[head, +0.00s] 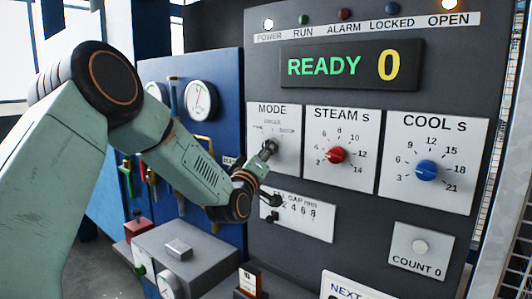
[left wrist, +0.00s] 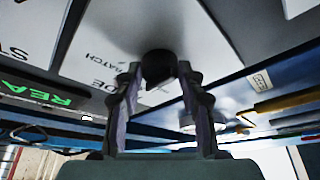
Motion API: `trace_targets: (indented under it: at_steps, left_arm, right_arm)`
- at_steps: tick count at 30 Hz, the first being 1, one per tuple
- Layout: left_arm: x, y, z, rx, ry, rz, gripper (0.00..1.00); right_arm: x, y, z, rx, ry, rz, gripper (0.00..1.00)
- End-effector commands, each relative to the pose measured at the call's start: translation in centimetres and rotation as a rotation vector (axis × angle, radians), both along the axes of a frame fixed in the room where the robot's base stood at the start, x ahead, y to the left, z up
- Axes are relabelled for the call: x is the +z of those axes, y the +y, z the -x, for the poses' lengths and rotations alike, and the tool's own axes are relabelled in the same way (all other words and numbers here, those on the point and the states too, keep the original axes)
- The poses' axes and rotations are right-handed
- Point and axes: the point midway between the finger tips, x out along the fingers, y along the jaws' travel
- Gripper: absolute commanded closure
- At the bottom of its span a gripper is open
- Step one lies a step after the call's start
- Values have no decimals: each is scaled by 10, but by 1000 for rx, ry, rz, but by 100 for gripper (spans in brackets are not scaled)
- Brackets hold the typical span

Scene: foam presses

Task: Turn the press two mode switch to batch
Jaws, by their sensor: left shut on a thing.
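The press panel (head: 462,105) fills the right of the head view, with a white MODE plate (head: 290,165) at its left. The mode switch (left wrist: 158,66) is a dark knob on that plate; in the left wrist view it sits between my fingertips. My left gripper (head: 267,151) reaches the plate from the left and is shut on the knob; its fingers also show in the left wrist view (left wrist: 158,85). The gripper hides most of the knob in the head view, and I cannot read where it points. The word BATCH shows on the plate in the left wrist view.
A red STEAM knob (head: 336,155) and a blue COOL knob (head: 426,171) are right of the MODE plate. The display (head: 350,65) reads READY 0. The POWER and OPEN lamps glow. A gap plate (head: 305,217) lies below; a blue gauge panel (head: 228,110) stands left.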

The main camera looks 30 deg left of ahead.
Motion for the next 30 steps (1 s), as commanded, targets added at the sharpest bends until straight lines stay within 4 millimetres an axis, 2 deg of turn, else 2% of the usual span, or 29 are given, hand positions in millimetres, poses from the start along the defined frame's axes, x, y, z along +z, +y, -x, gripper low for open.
trace_targets:
  at_steps: [11, 21, 30]
  left_arm:
    - [-1, 0, 0, -1, -8, -77, 93]
    - [-2, 4, 0, 3, -32, -337, 93]
    - [-2, 6, -1, 4, -49, -579, 93]
  right_arm:
    - [-8, 0, 0, 0, 0, 0, 60]
    - [-29, 0, 0, 0, 0, 0, 60]
    - [-40, 0, 0, 0, 0, 0, 60]
